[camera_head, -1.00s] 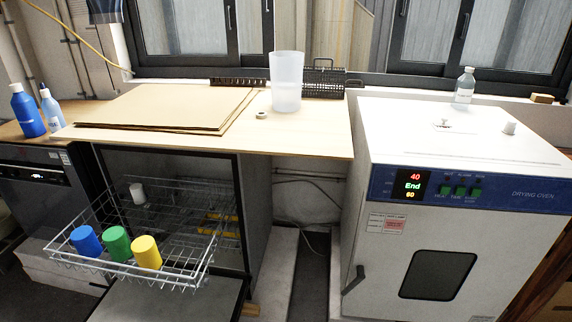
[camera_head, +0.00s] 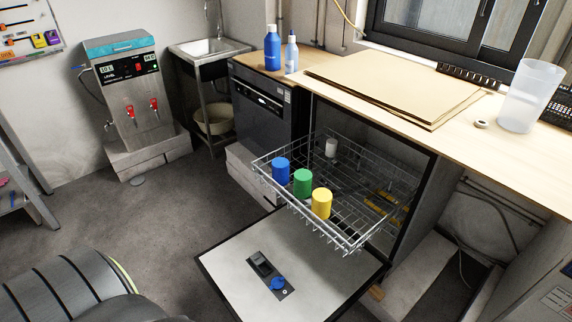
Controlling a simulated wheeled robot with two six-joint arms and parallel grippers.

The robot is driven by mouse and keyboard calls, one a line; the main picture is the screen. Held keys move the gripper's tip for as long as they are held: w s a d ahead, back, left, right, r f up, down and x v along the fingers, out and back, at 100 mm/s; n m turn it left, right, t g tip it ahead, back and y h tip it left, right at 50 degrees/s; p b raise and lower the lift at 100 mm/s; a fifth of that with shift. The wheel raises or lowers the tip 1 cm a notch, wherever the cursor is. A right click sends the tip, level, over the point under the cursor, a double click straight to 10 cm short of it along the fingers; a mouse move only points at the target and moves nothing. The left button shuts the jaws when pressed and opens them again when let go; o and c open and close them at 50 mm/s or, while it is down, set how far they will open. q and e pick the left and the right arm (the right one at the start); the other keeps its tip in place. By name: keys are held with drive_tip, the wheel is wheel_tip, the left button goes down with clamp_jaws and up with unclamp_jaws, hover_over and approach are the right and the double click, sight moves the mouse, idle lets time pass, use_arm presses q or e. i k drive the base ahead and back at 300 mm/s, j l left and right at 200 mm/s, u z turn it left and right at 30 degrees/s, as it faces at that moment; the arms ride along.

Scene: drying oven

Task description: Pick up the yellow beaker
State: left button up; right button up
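The yellow beaker (camera_head: 321,203) stands upside down or on end in the front part of the pulled-out wire rack (camera_head: 345,240); I cannot tell which. A green beaker (camera_head: 302,182) and a blue beaker (camera_head: 281,169) stand in a row to its left. A small white beaker (camera_head: 331,147) is farther back in the same rack. Neither of my grippers shows in the head view.
The dishwasher door (camera_head: 225,268) hangs open below the rack. A wooden counter (camera_head: 400,98) above holds cardboard sheets, a tape roll and a large clear beaker (camera_head: 530,95). A water boiler (camera_head: 130,100) and a sink (camera_head: 208,46) stand at the left. Floor between is clear.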

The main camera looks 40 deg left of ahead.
sight(322, 198)
drive_tip(key=j+u, duration=0.1)
drive_tip(key=u, duration=0.95)
